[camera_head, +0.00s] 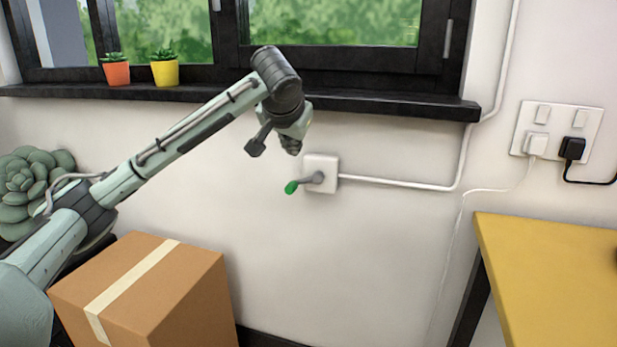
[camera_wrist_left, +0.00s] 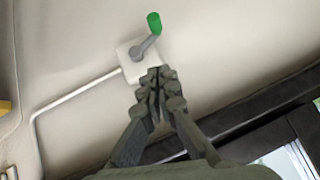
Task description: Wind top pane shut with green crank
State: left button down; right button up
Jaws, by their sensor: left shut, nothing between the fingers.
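The crank has a green knob (camera_head: 291,187) on a short grey arm, fixed to a white wall box (camera_head: 322,164) below the window sill. In the head view the arm points left and slightly down. The green knob (camera_wrist_left: 154,23) also shows in the left wrist view, beyond my fingertips. My left gripper (camera_head: 291,148) is shut and empty, just above and left of the wall box, apart from the knob. Its closed fingers (camera_wrist_left: 160,80) overlap the box's edge in the wrist view. The window (camera_head: 335,22) is cut off at the top; I cannot tell the top pane's position. My right gripper is out of view.
A dark sill (camera_head: 385,103) runs above the crank, with an orange pot (camera_head: 117,74) and a yellow pot (camera_head: 165,74). A white conduit (camera_head: 400,184) leads right from the box. A cardboard box (camera_head: 185,300) stands below my left arm; a yellow table (camera_head: 545,270) is at right.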

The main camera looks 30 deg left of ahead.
pick_arm(q)
jog(key=shift+s+f+x, duration=0.3)
jog(key=shift+s+x, duration=0.05)
jog(key=shift+x, duration=1.65)
jog(key=shift+s+f+x, duration=0.35)
jog(key=shift+x, duration=1.65)
jog(key=shift+s+f+x, duration=0.3)
jog(key=shift+x, duration=1.65)
